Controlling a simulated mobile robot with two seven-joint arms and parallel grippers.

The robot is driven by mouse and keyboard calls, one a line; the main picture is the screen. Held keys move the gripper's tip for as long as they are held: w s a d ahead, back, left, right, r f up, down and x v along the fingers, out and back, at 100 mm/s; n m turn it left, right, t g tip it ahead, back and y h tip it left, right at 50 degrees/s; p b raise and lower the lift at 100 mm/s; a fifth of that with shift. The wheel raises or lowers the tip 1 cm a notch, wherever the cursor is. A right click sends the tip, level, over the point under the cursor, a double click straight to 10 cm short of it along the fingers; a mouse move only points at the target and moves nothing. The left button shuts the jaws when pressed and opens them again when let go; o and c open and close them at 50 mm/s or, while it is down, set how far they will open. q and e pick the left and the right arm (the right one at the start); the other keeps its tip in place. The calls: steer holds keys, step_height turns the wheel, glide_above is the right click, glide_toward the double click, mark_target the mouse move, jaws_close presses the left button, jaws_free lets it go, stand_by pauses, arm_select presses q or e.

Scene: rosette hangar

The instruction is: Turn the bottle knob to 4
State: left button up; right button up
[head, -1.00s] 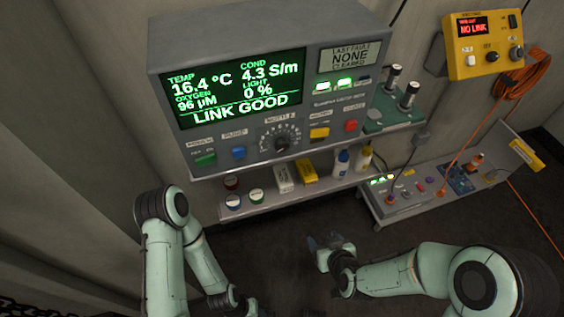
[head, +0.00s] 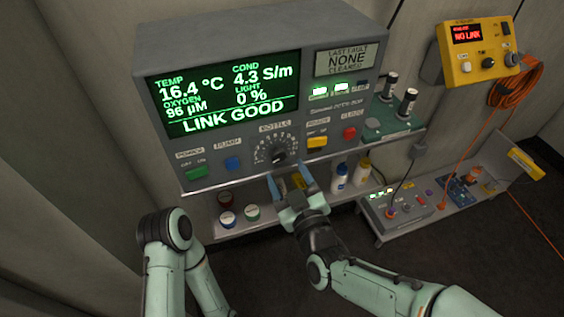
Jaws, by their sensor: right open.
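The bottle knob (head: 278,156) is a round black knob on a numbered dial, low in the middle of the grey console (head: 152,118). The label "BOTTLE" stands above it. Its pointer setting is too small to read. My right gripper (head: 289,181) is just below the knob at the console's lower edge. Its blue fingers are spread apart and point up toward the panel, with nothing between them. It looks apart from the knob. My left arm is at the lower left, with its gripper out of view.
A green button (head: 196,173) and a blue button (head: 233,163) lie left of the knob. A yellow switch (head: 317,142) and a red button (head: 349,132) lie right. A shelf with jars and bottles (head: 340,178) runs below the console. A yellow box (head: 468,52) hangs at the upper right.

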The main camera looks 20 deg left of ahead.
mark_target(279, 159)
steer(key=shift+x, duration=2.15)
steer(key=c, duration=1.1)
steer(key=shift+o, duration=0.2)
steer(key=m+b, duration=0.3)
steer(key=shift+f, duration=0.2)
steer(key=m+b, duration=0.7)
steer(key=m, duration=0.3)
steer(key=shift+a+r, duration=0.1)
steer(key=shift+s+m, duration=0.1)
steer(key=shift+m, duration=0.4)
arm_select(q)
steer(key=w+a+f+t, duration=0.1)
steer(key=w+a+f, duration=0.1)
steer(key=w+f, duration=0.2)
steer(key=w+a+f+n+t+y+b, duration=0.1)
steer(key=w+a+f, duration=0.2)
steer(key=f, duration=0.6)
steer(key=shift+w+a+t+y, duration=0.3)
steer(key=shift+w+a+t, duration=0.1)
steer(key=shift+w, duration=0.6)
arm_select(e)
steer(key=shift+r+m, duration=0.1)
steer(key=shift+m, duration=0.9)
